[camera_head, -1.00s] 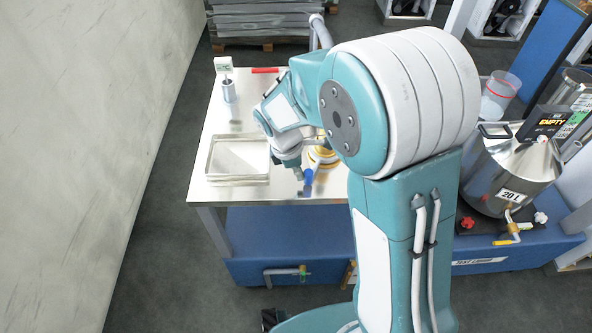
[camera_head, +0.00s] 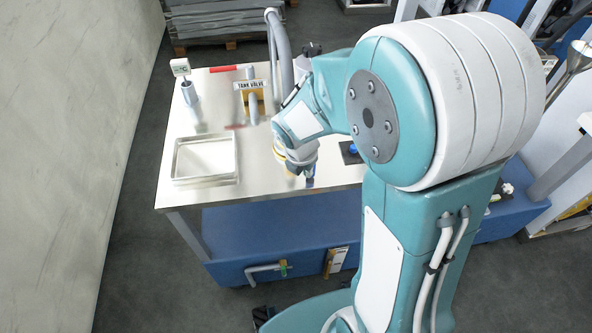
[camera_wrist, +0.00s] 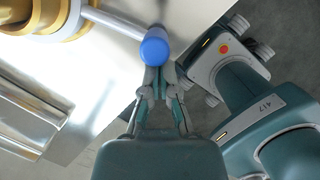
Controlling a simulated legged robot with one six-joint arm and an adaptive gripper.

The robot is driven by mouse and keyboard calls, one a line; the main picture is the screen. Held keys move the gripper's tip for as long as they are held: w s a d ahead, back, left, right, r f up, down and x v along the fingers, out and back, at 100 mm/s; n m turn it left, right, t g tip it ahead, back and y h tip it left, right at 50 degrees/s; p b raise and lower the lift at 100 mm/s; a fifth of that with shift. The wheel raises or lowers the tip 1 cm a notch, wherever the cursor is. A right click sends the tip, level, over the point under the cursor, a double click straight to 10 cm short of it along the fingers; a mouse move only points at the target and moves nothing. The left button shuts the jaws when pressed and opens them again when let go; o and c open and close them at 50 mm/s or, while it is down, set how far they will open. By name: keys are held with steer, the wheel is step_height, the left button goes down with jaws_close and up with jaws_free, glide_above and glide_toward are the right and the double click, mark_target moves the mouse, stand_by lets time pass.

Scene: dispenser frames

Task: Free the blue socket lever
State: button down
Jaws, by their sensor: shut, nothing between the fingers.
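The blue knob (camera_wrist: 155,47) is at the end of a grey lever (camera_wrist: 112,22) in the wrist view. The lever runs to a yellow and white round socket (camera_wrist: 60,14) at the upper left. My gripper (camera_wrist: 156,72) is shut and empty, its fingertips right at the knob's near side. I cannot tell whether they touch it. In the head view the blue knob (camera_head: 309,182) shows just below my wrist, near the table's front edge. My wrist and arm hide most of the socket and the fingers there.
Behind are a "TANK VALVE" sign (camera_head: 252,85), a grey post with a small display (camera_head: 181,68), a red bar (camera_head: 223,69) and a thick grey pipe (camera_head: 281,50).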

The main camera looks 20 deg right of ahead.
steer(key=shift+d+n, duration=0.4)
steer(key=shift+d, duration=0.05)
steer(key=shift+w+d, duration=0.2)
steer(key=shift+d, duration=0.65)
steer(key=shift+a, duration=0.25)
